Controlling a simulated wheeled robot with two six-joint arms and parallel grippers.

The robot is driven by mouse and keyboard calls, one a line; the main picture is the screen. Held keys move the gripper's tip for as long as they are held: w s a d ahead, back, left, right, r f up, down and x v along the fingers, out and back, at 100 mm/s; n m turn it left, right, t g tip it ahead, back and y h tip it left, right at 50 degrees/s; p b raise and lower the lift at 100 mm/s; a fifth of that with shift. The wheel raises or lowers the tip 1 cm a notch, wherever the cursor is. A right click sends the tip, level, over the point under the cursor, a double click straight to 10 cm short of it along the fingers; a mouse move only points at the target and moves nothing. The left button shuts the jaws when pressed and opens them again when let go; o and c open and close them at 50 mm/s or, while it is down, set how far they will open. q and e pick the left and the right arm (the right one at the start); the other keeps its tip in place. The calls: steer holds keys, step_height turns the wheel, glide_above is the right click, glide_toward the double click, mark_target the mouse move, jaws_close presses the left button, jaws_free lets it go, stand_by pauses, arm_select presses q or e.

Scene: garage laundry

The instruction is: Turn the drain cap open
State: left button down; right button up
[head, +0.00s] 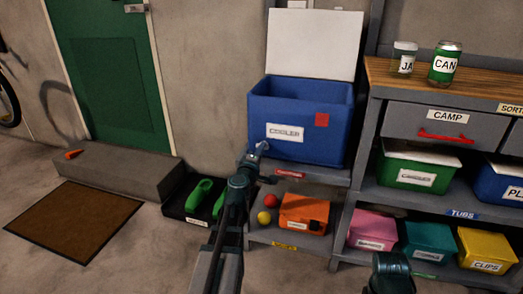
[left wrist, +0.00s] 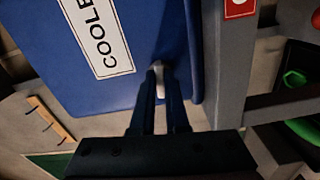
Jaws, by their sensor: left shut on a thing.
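The blue cooler (head: 300,110) stands on a shelf with its white lid up, and its label reads "COOLER". The small pale drain cap (left wrist: 158,67) sticks out low on the cooler's front, near its lower corner. My left gripper (left wrist: 160,88) is shut on the drain cap, with its two fingers close together on either side of it. In the head view the cap (head: 263,145) is small and partly covered by the left gripper (head: 258,152). Part of my right arm shows at the bottom, but its fingers are out of view.
Below the cooler, a lower shelf holds an orange box (head: 304,213) and red and yellow balls. A black tray (head: 180,210) with green shoes lies to the left. A grey shelf unit (head: 365,130) with a drawer and tubs stands close on the right. Open floor lies in front.

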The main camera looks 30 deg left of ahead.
arm_select(q)
steer(key=shift+n, duration=0.6)
steer(key=shift+s+n, duration=0.1)
steer(key=shift+n, duration=0.2)
steer(key=c, duration=0.9)
jaws_free()
